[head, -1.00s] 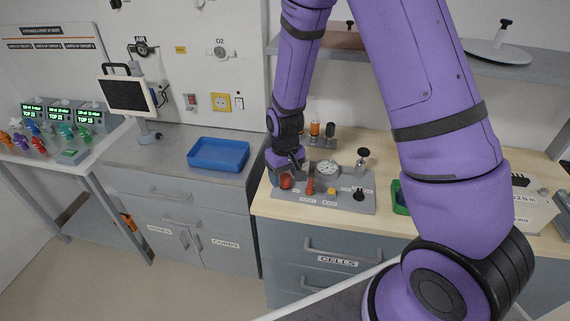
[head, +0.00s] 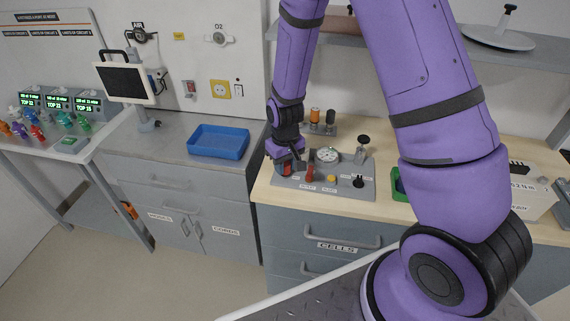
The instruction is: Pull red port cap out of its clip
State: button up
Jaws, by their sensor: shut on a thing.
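A red round piece, which looks like the red port cap (head: 286,170), is at the left end of the grey panel (head: 345,192) on the wooden counter. My gripper (head: 286,163) is over that end of the panel, pointing down, and is shut on the red piece. Its fingers and the top of the red piece are partly hidden by the gripper's own body. The clip cannot be made out at this size. A second, upright red piece (head: 310,173) stands on the panel just right of my gripper.
The panel also bears a dial gauge (head: 327,155), a yellow knob (head: 332,180), a black knob (head: 358,181) and a black-topped post (head: 363,143). Small cylinders (head: 315,116) stand behind. A blue tray (head: 218,141) lies left, a green bin (head: 399,187) right.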

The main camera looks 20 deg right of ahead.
jog(key=shift+r, duration=0.2)
jog(key=shift+r, duration=1.3)
